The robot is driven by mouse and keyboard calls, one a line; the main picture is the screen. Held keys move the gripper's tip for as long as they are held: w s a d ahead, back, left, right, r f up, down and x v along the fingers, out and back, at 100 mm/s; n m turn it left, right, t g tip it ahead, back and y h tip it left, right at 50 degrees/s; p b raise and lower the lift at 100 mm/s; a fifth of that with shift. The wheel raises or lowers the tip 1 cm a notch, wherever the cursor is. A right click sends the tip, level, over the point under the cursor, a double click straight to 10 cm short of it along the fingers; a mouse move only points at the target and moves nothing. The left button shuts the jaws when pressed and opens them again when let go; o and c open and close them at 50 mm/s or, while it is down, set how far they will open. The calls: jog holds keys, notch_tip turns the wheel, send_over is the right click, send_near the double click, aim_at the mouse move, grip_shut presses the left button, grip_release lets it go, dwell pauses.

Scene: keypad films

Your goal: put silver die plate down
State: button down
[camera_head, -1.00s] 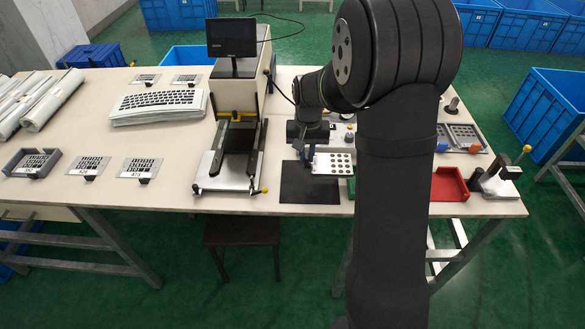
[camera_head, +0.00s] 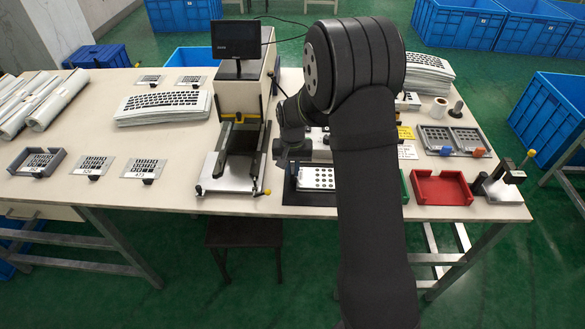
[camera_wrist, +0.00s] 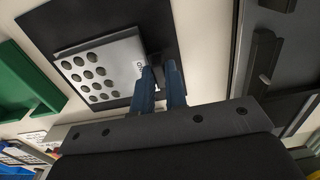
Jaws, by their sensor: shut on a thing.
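The silver die plate (camera_head: 318,178), with rows of dark round holes, is over the black mat (camera_head: 310,200) in the head view. It also shows in the wrist view (camera_wrist: 100,68), flat against the mat's dark area, with a printed mark near its gripped edge. Whether it touches the mat or sits just above it, I cannot tell. My gripper (camera_head: 294,168) is at the plate's left edge in the head view. In the wrist view my gripper's blue fingers (camera_wrist: 160,88) are shut on that edge. My arm hides part of the area right of the plate.
A press machine (camera_head: 235,150) stands just left of the mat. A green tray (camera_head: 405,187) is partly hidden behind my arm. A red tray (camera_head: 440,187) and a small clamp stand (camera_head: 500,183) are further right.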

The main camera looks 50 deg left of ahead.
jog(key=c, duration=1.5)
grip_release()
jog(key=shift+f, duration=0.1)
jog(key=shift+o, duration=0.2)
notch_tip(320, 180, up, 12)
notch_tip(320, 180, down, 12)
jog(key=shift+f, duration=0.2)
notch_tip(320, 180, up, 3)
jog(key=shift+r, duration=0.8)
